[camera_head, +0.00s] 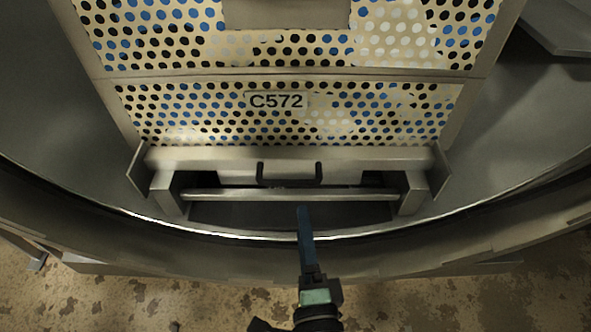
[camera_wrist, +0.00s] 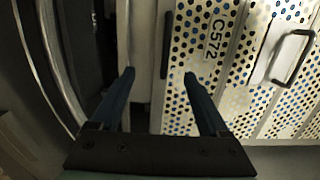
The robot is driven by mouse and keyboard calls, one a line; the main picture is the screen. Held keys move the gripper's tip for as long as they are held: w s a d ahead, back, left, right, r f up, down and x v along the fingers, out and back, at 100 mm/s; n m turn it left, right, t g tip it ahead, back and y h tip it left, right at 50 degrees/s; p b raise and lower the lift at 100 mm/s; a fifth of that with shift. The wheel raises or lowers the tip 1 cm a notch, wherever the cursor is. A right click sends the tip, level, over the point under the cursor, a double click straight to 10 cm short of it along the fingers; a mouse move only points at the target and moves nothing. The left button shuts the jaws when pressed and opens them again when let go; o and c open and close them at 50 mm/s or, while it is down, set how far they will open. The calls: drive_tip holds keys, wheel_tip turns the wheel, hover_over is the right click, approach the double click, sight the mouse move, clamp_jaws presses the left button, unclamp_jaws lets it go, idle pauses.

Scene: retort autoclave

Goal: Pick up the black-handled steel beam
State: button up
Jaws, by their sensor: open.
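The steel beam (camera_head: 215,160) lies level across the foot of the perforated basket in the head view. Its black handle (camera_head: 289,179) sticks out from the middle of its front. My gripper (camera_head: 302,208) is just in front of and below the handle, seen edge-on with its blue fingers pointing at the beam. In the wrist view my gripper (camera_wrist: 159,76) is open and empty. The handle (camera_wrist: 166,45) shows as a dark upright bar between the fingertips, beyond them and nearer the right one. The beam (camera_wrist: 143,50) shows as a pale band there.
The perforated basket (camera_head: 290,110), labelled C572, stands behind the beam. A thinner steel bar (camera_head: 290,195) runs below the beam between two brackets. The curved vessel rim (camera_head: 190,231) passes under my gripper. Stained floor (camera_head: 190,300) lies in front.

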sight(296, 180)
drive_tip(key=w, duration=0.4)
drive_tip(key=w+a+p, duration=0.1)
drive_tip(key=w, duration=0.7)
drive_tip(key=shift+w+a+r, duration=0.2)
drive_tip(key=shift+r, duration=0.05)
clamp_jaws()
idle(0.9)
drive_tip(key=shift+r, duration=0.2)
